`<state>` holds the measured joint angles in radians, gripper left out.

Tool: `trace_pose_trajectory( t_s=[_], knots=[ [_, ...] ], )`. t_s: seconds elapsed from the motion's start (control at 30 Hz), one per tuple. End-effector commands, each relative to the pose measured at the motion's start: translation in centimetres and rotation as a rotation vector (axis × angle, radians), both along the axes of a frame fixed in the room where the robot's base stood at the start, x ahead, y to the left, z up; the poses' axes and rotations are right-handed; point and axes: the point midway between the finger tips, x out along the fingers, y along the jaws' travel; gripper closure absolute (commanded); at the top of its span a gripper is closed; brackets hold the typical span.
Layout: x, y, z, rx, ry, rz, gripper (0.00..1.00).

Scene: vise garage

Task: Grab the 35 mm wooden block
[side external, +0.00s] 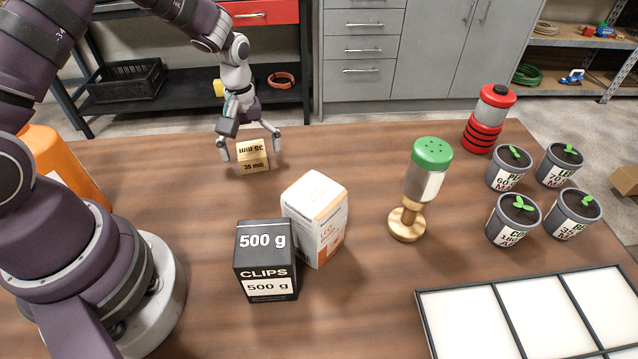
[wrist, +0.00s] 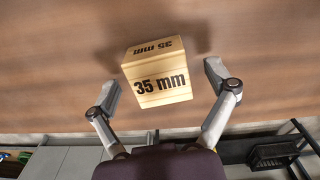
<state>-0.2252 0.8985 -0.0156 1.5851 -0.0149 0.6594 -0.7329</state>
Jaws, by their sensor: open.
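The wooden block (side external: 253,156) is pale wood with "35 mm" printed on it and sits on the wooden table near its far edge. In the wrist view the block (wrist: 156,74) shows ahead of the fingers, tilted slightly in the picture, with "35 mm" on two faces. My gripper (side external: 249,146) is open at the block, one finger to each side of it. In the wrist view my gripper (wrist: 160,84) has its fingertips apart, with a gap visible between each finger and the block.
A black "500 g CLIPS" box (side external: 266,262) and a white-orange box (side external: 316,220) stand nearer the camera. A green-topped shaker (side external: 425,170) on a wooden stand (side external: 407,224), a red bottle (side external: 489,120), several potted seedlings (side external: 512,220) and a framed white panel (side external: 470,320) are to the right.

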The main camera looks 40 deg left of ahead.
Motion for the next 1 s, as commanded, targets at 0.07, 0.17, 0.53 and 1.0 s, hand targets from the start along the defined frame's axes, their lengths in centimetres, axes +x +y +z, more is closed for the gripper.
trace_pose_trajectory(
  t_s=[0.07, 0.17, 0.53, 1.0],
  knots=[
    [-0.01, 0.0, -0.66, 0.0, 0.0, 0.0, 0.15],
    [0.03, 0.01, -0.76, 0.001, -0.002, 0.0, 0.15],
    [0.03, 0.0, -0.7, 0.0, -0.001, -0.001, 0.49],
    [0.05, 0.02, -0.54, 0.001, -0.002, -0.001, 0.82]
  ],
)
